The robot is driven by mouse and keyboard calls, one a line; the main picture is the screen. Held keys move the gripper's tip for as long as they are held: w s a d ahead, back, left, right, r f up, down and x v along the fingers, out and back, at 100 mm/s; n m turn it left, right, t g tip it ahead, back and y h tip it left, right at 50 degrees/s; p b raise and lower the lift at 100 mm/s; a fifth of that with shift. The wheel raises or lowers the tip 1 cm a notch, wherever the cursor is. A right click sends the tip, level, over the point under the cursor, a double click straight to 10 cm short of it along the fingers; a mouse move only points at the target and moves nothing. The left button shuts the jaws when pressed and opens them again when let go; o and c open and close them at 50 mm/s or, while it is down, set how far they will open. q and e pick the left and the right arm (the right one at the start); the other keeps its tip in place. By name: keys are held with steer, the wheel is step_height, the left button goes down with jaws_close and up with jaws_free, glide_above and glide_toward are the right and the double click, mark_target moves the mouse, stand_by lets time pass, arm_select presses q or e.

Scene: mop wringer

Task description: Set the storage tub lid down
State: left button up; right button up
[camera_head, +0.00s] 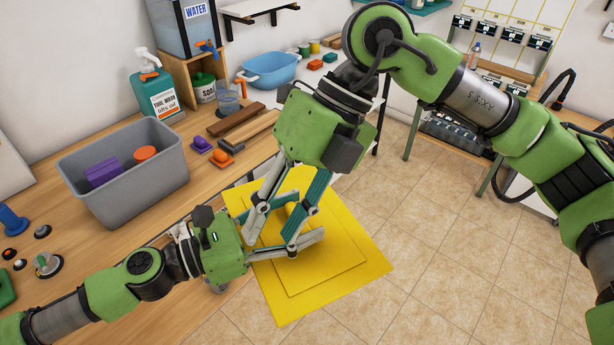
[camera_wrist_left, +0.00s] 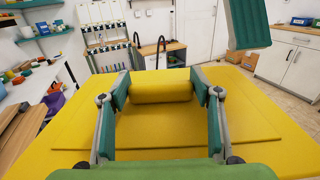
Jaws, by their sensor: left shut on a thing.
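The storage tub lid (camera_head: 345,270) is a flat yellow square with a raised inner panel and a yellow bar handle, and it appears beyond the bench's edge over the tiled floor in the head view. In the left wrist view the handle (camera_wrist_left: 160,88) lies between the fingers of my left gripper (camera_wrist_left: 161,92), which is shut on it. My right gripper (camera_head: 272,238) hangs over the lid with its fingers apart and nothing visibly held. One of its fingers shows at the upper right of the left wrist view. The grippers partly hide the handle in the head view.
A grey tub (camera_head: 125,180) holding purple and orange things stands on the wooden bench (camera_head: 110,285). Wood blocks, purple and orange scoop-like items and a blue basin (camera_head: 270,70) stand farther back. Bare tiled floor (camera_head: 430,240) lies to the right.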

steer(key=w+d+r+t+h, duration=0.3)
steer(key=w+d+t+h, duration=0.15)
steer(key=t, duration=0.25)
steer(key=shift+y, duration=0.35)
steer(key=x, duration=1.2)
steer(key=shift+a, duration=0.3)
jaws_close()
arm_select(q)
steer(key=o, duration=1.2)
steer(key=shift+o, duration=0.2)
